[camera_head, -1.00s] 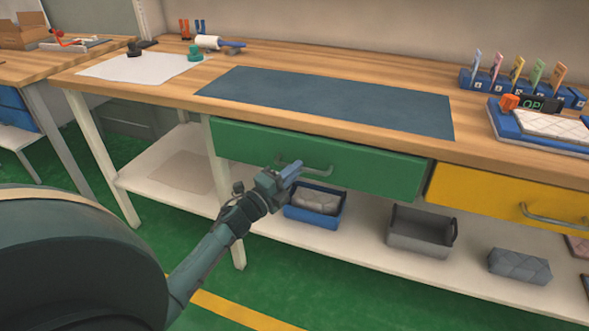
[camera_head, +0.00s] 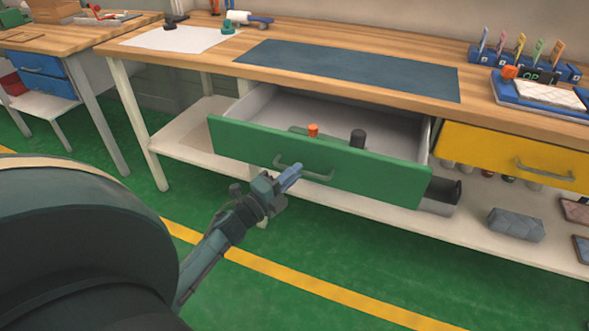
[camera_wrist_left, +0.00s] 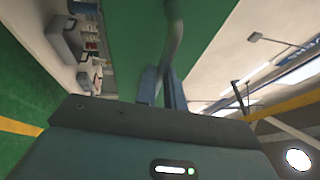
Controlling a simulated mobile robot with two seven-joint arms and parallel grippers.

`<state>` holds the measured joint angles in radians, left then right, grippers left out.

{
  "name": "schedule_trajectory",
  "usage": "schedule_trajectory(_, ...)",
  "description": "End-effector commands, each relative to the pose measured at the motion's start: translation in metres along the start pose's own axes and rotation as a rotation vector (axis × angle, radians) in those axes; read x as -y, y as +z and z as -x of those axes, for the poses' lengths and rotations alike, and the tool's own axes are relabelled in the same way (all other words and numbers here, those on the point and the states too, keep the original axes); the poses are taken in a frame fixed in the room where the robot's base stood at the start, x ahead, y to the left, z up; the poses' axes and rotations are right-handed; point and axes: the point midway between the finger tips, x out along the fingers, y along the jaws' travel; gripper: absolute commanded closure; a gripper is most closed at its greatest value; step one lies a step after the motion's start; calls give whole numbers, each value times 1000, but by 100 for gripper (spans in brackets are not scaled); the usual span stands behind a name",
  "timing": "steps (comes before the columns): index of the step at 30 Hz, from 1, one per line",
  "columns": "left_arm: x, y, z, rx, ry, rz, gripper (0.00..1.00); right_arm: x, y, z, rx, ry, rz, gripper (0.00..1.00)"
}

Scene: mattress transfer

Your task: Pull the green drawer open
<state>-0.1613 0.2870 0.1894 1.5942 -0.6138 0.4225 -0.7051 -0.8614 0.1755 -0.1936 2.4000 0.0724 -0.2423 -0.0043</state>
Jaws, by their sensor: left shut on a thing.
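The green drawer (camera_head: 318,160) stands pulled out from under the wooden workbench. Its white inside shows, with an orange-topped thing (camera_head: 313,130) and a dark cylinder (camera_head: 357,138) in it. A grey bar handle (camera_head: 318,176) crosses its front. My left gripper (camera_head: 291,174) is shut on the left part of this handle. In the left wrist view, the handle (camera_wrist_left: 173,35) runs down between the two blue-grey fingers (camera_wrist_left: 160,88), with the green drawer front behind it. My right gripper is not in view.
A yellow drawer (camera_head: 510,157) is shut to the right. A lower shelf (camera_head: 480,235) holds a grey bin (camera_head: 440,195) and a grey padded block (camera_head: 516,224). A dark blue mat (camera_head: 350,70) lies on the benchtop. The green floor in front is clear.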

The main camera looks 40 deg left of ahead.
Motion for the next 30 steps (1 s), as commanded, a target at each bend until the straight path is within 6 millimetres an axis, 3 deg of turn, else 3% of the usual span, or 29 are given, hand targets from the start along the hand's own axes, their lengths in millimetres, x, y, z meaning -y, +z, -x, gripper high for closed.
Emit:
schedule_trajectory(16,1,-2,4,0,-1,0,100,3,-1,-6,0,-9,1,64)
schedule_trajectory(17,1,-2,4,0,-1,0,88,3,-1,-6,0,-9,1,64)
schedule_trajectory(24,1,-2,4,0,-1,0,68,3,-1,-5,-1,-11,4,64)
schedule_trajectory(30,1,-2,4,0,-1,0,68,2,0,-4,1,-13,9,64)
